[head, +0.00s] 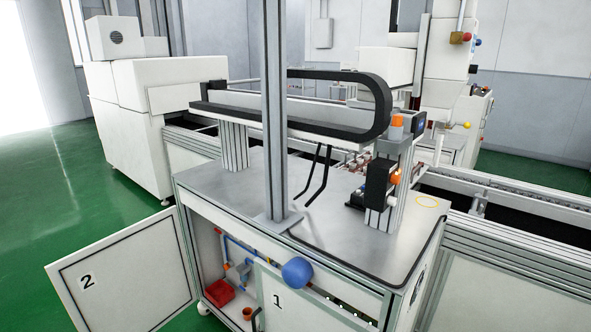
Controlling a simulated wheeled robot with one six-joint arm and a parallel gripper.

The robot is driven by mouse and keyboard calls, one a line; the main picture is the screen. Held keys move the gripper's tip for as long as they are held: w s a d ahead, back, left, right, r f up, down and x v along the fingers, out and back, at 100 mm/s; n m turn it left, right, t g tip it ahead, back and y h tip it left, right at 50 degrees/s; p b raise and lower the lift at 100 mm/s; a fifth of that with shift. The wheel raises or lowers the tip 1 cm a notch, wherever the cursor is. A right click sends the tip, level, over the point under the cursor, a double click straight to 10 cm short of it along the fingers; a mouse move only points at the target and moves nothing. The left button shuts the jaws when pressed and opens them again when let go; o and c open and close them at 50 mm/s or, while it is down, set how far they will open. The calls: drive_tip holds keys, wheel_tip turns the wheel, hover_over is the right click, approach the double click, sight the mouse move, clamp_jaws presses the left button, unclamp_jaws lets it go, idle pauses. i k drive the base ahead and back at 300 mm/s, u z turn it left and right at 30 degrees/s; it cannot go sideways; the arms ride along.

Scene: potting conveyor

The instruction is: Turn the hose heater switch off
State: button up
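I cannot pick out the hose heater switch for certain in the head view. Two thin black bent hose-like pieces (318,175) hang below the white beam over the grey-topped machine cabinet (345,237). A black unit with an orange glowing part (380,185) stands on a metal post at the right of the top. A row of small light dots (350,309) shows on the cabinet front, too small to identify. My gripper is not in view.
The door marked 2 (125,275) stands open at the left. The panel marked 1 (285,305) covers part of the front. Inside are blue pipes, a red box (219,292) and an orange cup (247,313). A blue ball (297,272) sits before the cabinet. Green floor (50,200) is clear at left.

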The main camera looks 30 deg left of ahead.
sight(395, 179)
drive_tip(key=u, duration=0.4)
drive_tip(key=i, duration=0.5)
drive_tip(key=u, duration=0.8)
drive_tip(key=k, duration=1.3)
drive_tip(key=z, duration=0.1)
drive_tip(key=i, duration=0.6)
drive_tip(key=z, duration=0.55)
drive_tip(key=i, duration=0.95)
drive_tip(key=u, duration=0.35)
